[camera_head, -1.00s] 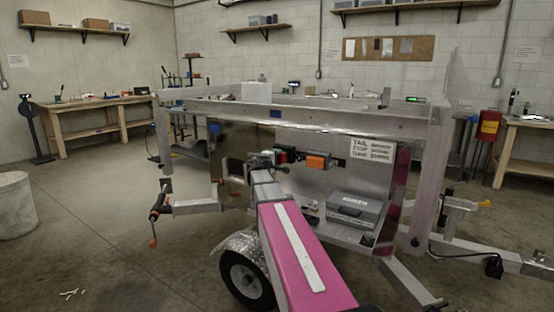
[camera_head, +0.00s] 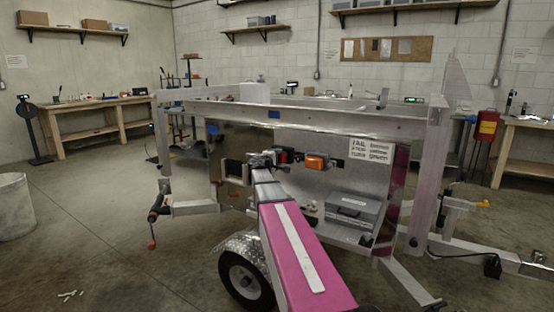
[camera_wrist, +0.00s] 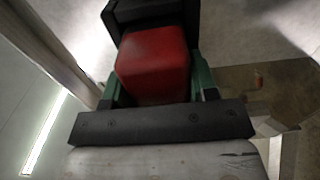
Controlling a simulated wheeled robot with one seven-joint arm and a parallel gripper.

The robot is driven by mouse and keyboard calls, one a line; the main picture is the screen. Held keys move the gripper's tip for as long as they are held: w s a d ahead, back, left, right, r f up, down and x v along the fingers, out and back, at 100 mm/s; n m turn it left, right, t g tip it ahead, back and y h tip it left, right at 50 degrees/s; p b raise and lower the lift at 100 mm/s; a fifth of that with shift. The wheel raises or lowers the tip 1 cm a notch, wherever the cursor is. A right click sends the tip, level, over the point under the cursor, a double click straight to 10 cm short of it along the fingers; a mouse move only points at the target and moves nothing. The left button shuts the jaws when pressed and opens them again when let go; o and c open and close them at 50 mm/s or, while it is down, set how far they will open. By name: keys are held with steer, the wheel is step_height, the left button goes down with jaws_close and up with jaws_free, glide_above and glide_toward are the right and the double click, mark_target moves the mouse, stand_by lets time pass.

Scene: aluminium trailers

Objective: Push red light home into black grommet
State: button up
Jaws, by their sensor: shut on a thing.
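The red light (camera_wrist: 153,62) is a red block with rounded edges, between the two green fingers of my gripper (camera_wrist: 155,82) in the wrist view. My gripper is shut on it. The black grommet (camera_wrist: 150,12) is directly beyond the light's far end, at the top of the wrist view. The light's far end meets the grommet's edge there, but I cannot tell how deep it sits. In the head view my gripper (camera_head: 277,157) is at the trailer's upright metal panel, and the light and grommet are small and mostly hidden by my arm.
An orange light (camera_head: 316,162) is mounted on the panel just right of my gripper. A grey case (camera_head: 352,212) sits lower right on the trailer. A printed label sign (camera_head: 370,151) is at the panel's upper right. The trailer's top rail (camera_head: 320,122) runs above my gripper.

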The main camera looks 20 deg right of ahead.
steer(key=shift+w+d, duration=0.2)
steer(key=o, duration=1.1)
steer(key=shift+v, duration=5.4)
